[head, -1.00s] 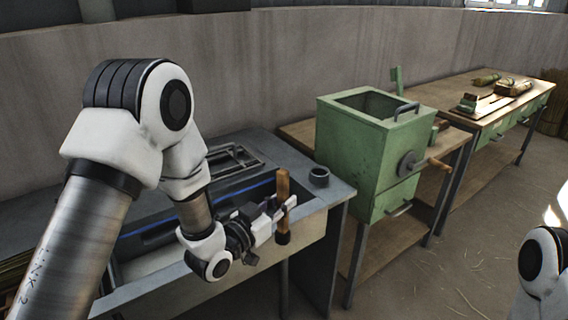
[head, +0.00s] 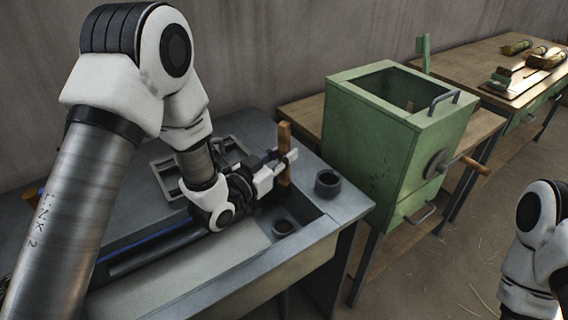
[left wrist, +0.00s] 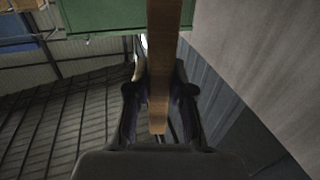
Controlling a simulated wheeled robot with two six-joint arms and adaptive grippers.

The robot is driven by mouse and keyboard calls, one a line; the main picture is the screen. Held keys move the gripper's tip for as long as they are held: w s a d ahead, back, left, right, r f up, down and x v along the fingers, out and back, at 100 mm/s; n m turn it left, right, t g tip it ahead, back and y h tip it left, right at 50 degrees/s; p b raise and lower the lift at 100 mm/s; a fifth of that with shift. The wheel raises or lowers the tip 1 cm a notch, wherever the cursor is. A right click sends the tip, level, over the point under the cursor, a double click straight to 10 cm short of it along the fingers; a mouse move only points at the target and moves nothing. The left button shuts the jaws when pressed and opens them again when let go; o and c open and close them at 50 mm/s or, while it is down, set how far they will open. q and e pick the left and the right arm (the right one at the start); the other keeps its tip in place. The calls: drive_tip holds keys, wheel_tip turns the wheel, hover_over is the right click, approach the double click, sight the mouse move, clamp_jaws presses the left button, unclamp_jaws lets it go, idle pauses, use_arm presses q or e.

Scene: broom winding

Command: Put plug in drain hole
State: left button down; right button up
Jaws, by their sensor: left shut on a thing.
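My left gripper (head: 282,172) is shut on the wooden handle of the plug (head: 285,142). In the left wrist view the handle (left wrist: 164,55) runs between the two fingers (left wrist: 158,100). The drain hole (head: 285,226), a round dark opening with a grey rim, is in the floor of the grey trough (head: 318,228), below the gripper in the picture. The plug appears above and apart from it. My right gripper is out of view.
A dark round cup (head: 328,182) stands on the bench corner, right of the plug. A green box with a crank (head: 400,130) stands on a wooden table to the right. A metal frame (head: 165,175) lies behind my left arm. Long bars lie in the trough.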

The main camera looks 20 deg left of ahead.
sight(283, 197)
use_arm(q)
wheel_tip(283, 197, down, 4)
drive_tip(key=shift+w+r+b, duration=0.15)
drive_tip(key=shift+b, duration=0.2)
drive_tip(key=shift+s+d+f+b, duration=0.1)
drive_tip(key=shift+s+f+b, duration=0.3)
drive_tip(key=shift+f, duration=0.25)
drive_tip(key=shift+s+d+f+b, duration=0.1)
drive_tip(key=shift+s+f+b, duration=0.3)
drive_tip(key=shift+f, duration=0.2)
drive_tip(key=shift+w+a+f+b, duration=0.15)
drive_tip(key=shift+w+f+b, duration=0.15)
drive_tip(key=shift+f, duration=0.4)
wheel_tip(283, 197, down, 4)
drive_tip(key=b, duration=0.3)
drive_tip(key=shift+s+r, duration=0.1)
drive_tip(key=shift+f+b, duration=0.3)
drive_tip(key=shift+f, duration=0.2)
drive_tip(key=shift+r, duration=0.1)
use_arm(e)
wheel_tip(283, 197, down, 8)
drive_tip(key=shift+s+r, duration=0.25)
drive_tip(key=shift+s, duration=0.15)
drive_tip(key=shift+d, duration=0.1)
